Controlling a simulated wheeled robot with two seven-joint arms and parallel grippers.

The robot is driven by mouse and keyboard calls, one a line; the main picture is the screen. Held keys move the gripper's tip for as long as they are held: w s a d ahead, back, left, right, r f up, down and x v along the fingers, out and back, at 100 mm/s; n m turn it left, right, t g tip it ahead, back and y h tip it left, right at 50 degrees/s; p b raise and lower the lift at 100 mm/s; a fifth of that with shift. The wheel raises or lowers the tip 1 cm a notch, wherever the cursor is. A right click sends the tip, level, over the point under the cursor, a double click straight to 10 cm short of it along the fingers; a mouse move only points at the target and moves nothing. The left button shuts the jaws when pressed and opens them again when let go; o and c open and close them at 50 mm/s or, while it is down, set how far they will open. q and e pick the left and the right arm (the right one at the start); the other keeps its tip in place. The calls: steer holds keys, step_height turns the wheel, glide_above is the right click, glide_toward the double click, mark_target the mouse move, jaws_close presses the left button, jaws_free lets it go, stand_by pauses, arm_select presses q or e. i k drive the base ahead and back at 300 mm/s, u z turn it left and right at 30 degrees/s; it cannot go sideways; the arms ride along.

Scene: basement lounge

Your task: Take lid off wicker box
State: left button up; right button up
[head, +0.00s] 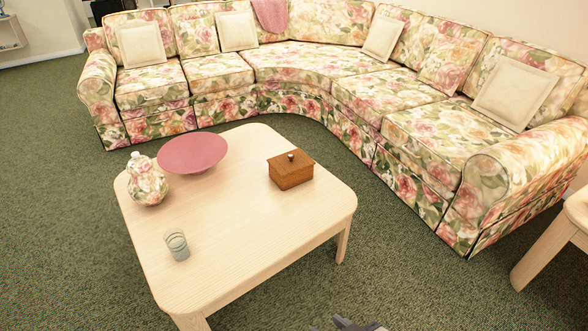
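The wicker box (291,177) is a small brown box on the right part of the light wooden coffee table (228,252). Its lid (290,160) is on top, with a small round knob (291,156) in the middle. A small grey piece of my own body shows at the bottom edge of the head view, well in front of the table. I cannot tell which part it is. Neither gripper can be made out, and nothing touches the box.
A pink bowl (193,153), a floral lidded jar (147,181) and a glass (177,245) stand on the table's left part. A floral corner sofa (290,65) curves behind. Another wooden table (560,235) stands at right. Green carpet is clear in front.

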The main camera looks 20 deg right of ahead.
mark_target(285, 164)
steer(key=z, duration=1.8)
steer(key=i, duration=2.05)
steer(key=u, duration=1.75)
